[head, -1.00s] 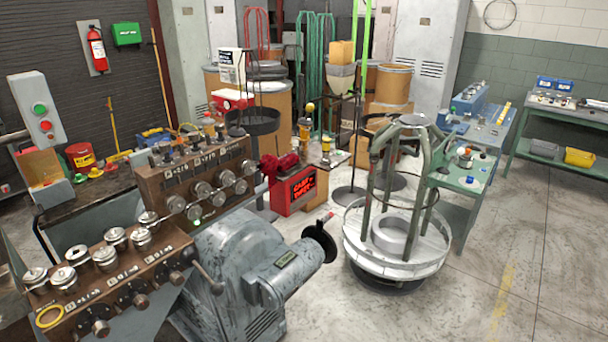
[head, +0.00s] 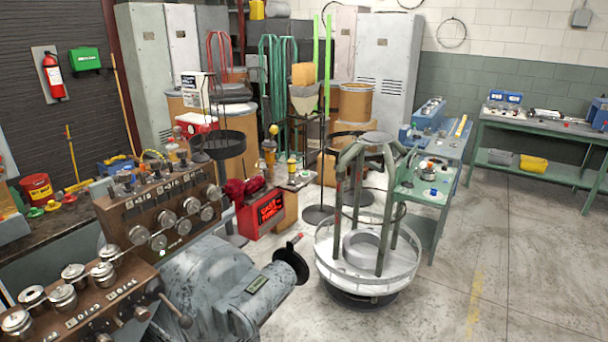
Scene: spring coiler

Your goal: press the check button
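No button that I can make out as the check button shows clearly. A red box (head: 263,213) with a lit dark display stands on the floor behind the coiler; its display text is too small to read surely. The coiler (head: 215,285) is a grey machine at lower left, with brown panels (head: 165,205) carrying round metal knobs. Neither of my grippers is in view.
A round white-rimmed stand (head: 368,275) with green legs stands right of the coiler. A green bench (head: 430,195) with small parts is behind it; another bench (head: 550,135) is at the far right. The concrete floor (head: 530,270) at right is clear.

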